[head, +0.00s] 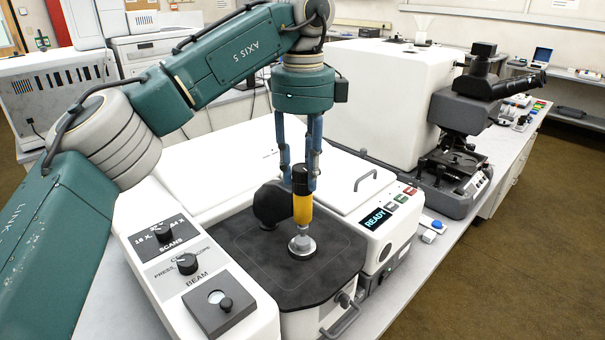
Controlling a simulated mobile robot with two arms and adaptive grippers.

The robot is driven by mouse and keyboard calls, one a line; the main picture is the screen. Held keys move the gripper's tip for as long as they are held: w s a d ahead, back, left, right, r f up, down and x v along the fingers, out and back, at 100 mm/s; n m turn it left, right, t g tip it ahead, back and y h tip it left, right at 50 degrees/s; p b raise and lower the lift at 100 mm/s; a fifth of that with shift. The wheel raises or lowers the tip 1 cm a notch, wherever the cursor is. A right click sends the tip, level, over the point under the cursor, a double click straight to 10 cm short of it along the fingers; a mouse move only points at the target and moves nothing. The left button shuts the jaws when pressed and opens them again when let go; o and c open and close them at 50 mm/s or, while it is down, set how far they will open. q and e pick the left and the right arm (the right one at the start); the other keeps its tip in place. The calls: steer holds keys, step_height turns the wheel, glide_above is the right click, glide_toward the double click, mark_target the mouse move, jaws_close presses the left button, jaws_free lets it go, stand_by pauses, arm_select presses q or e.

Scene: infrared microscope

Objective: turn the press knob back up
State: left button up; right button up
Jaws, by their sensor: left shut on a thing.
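The press knob (300,172) is the black top of an upright yellow press column (302,208) beside a black press arm (271,205). Below the column is a round silver piece (302,246) on the dark plate of the white instrument. From this height I cannot tell whether its tip touches the plate. My left gripper (300,183) points straight down from above, with its blue fingers on both sides of the knob, shut on it. The fingers hide part of the knob's sides. My right gripper is not in view.
The white instrument has a control panel with knobs (187,263) at left and a READY display (375,219) at right. A microscope (460,150) and a large white housing (375,100) stand behind right. A blue-capped item (437,225) lies on the bench. The air above the dark plate's front is free.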

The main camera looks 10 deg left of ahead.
mark_target(304, 168)
arm_select(q)
steer(key=shift+n, duration=0.8)
steer(key=shift+b, duration=0.3)
steer(key=o, duration=1.1)
steer(key=shift+o, duration=0.2)
step_height(304, 168, up, 8)
steer(key=shift+d+f, duration=0.1)
steer(key=shift+f, duration=0.05)
